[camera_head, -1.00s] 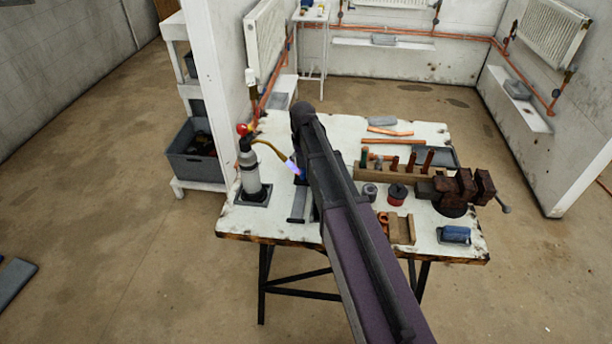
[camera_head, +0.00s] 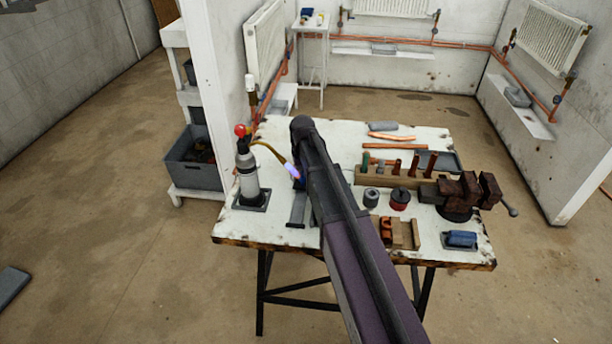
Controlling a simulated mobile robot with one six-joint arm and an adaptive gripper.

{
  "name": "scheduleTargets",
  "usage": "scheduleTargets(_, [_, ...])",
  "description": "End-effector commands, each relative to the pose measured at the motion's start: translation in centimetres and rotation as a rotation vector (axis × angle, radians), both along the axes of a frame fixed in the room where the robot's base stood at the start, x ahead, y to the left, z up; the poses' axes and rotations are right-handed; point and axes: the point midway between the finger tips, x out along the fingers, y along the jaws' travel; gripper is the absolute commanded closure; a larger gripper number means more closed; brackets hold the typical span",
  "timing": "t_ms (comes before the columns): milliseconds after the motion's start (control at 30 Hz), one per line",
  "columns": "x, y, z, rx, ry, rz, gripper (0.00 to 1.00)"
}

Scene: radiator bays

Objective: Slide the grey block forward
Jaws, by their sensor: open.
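A grey block (camera_head: 383,126) lies near the back edge of the worktable (camera_head: 345,135), behind the copper pipe pieces. Similar grey blocks rest on the ledge under the back radiator (camera_head: 384,48) and on the right wall's ledge (camera_head: 517,96). I cannot tell which one the task means. My dark arm reaches over the middle of the table and hides part of its top. My gripper is not visible; the arm hides that area.
A torch (camera_head: 248,172) with a lit flame stands at the table's left. A wooden rack (camera_head: 390,178) with several upright pieces, a vice (camera_head: 466,193) and a blue-topped item (camera_head: 461,239) are right of my arm. A shelf with a grey crate (camera_head: 194,165) stands left. Floor on both sides is largely open.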

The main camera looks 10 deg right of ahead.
Motion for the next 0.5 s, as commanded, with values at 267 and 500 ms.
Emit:
scheduleTargets(267, [0.00, 0.00, 0.00, 0.000, 0.000, 0.000, 0.89])
scheduleTargets(500, [-0.15, 0.04, -0.01, 0.000, 0.000, 0.000, 1.00])
